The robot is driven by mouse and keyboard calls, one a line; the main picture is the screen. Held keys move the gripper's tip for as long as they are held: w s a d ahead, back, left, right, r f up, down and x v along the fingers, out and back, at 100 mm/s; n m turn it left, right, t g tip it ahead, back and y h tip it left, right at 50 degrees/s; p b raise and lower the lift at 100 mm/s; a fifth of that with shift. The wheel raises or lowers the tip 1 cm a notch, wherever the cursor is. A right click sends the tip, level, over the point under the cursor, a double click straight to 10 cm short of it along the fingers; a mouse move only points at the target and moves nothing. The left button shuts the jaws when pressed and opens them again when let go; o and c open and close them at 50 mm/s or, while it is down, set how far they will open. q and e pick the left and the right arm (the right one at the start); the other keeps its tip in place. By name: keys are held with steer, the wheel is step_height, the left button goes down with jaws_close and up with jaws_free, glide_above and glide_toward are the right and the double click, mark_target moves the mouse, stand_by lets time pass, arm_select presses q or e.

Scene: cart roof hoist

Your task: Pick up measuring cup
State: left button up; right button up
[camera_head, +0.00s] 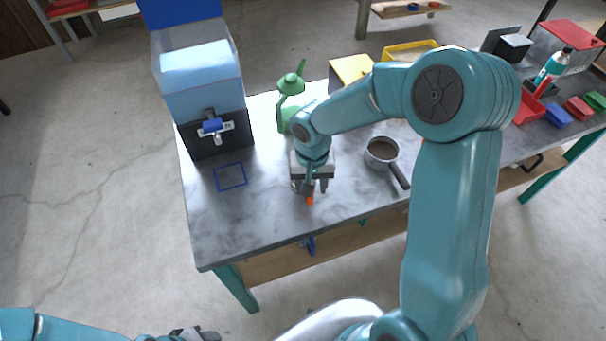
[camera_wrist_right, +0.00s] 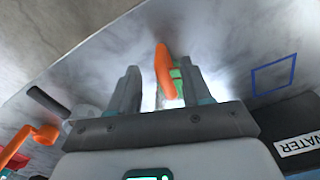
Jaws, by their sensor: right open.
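An orange handle (camera_head: 310,200), which looks like the measuring cup's, shows just below my right gripper (camera_head: 310,187) over the front middle of the grey table. In the right wrist view the orange handle (camera_wrist_right: 164,72) lies between the two spread fingers of my right gripper (camera_wrist_right: 159,75), with a bit of green behind it. The cup's body is mostly hidden by the gripper. The right gripper is open; I cannot tell whether a finger touches the handle. My left gripper (camera_head: 190,333) is at the bottom edge, far from the table top, its jaws unclear.
A water dispenser (camera_head: 200,85) stands at the table's left, behind a blue outlined square (camera_head: 230,176). A green kettle-like vessel (camera_head: 289,88) is behind my right gripper. A small pan (camera_head: 381,153) with dark contents sits to its right. The table's front left is bare.

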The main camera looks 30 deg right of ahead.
mark_target(309, 200)
step_height(309, 200, down, 6)
steer(key=shift+a+f+p, duration=0.1)
steer(key=shift+a+p, duration=0.05)
steer(key=shift+p, duration=0.3)
steer(key=shift+s, duration=0.1)
steer(key=shift+c, duration=0.3)
jaws_close()
